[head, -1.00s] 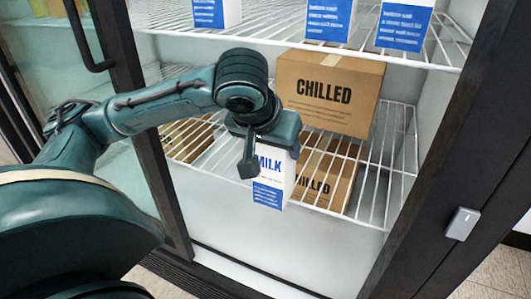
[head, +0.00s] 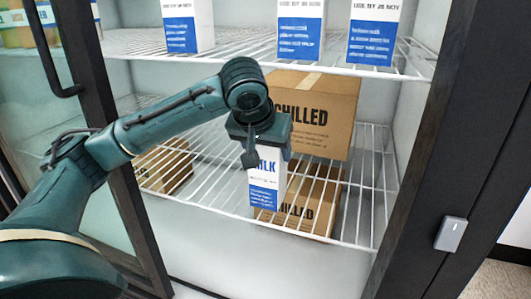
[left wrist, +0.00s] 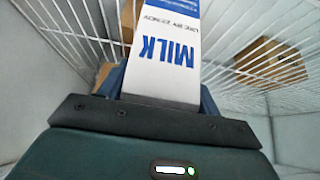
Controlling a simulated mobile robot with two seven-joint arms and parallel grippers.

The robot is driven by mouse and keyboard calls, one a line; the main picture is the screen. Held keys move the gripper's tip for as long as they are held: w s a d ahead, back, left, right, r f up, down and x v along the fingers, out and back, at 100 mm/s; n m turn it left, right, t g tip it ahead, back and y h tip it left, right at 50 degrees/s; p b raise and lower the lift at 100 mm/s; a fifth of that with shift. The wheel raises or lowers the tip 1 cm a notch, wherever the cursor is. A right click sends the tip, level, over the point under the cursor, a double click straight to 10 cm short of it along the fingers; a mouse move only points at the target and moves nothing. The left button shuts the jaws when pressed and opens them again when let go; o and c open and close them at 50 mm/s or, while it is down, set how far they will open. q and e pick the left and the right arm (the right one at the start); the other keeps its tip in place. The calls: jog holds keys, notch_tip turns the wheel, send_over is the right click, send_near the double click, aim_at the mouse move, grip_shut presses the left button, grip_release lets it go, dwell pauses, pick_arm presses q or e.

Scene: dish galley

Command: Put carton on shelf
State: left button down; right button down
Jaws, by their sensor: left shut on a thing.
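A white and blue milk carton (head: 266,184) is upright in my left gripper (head: 262,150), which is shut on its upper part. In the left wrist view the carton (left wrist: 168,50) reads MILK and sits between the fingers of the gripper (left wrist: 160,88). In the head view it is at the front of the lower wire shelf (head: 320,222). I cannot tell whether its base touches the shelf. Three more cartons stand on the upper wire shelf (head: 240,58), at left (head: 188,25), middle (head: 301,30) and right (head: 374,32). My right gripper is not in view.
A brown CHILLED box (head: 315,115) is behind and right of my gripper. Another CHILLED box (head: 315,205) shows through the lower shelf's wires. A further box (head: 163,168) is at the left. The dark door frame (head: 415,150) bounds the right side.

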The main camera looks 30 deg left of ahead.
pick_arm(q)
jog(key=shift+r, duration=0.1)
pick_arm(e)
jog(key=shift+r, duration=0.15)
pick_arm(q)
jog(key=shift+c, duration=1.6)
grip_release()
jog(key=shift+f, duration=0.2)
jog(key=p+v, duration=0.3)
jog(key=v, duration=0.5)
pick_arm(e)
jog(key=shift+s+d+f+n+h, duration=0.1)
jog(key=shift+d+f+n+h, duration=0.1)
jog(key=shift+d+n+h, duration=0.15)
pick_arm(q)
jog(key=shift+w, duration=0.1)
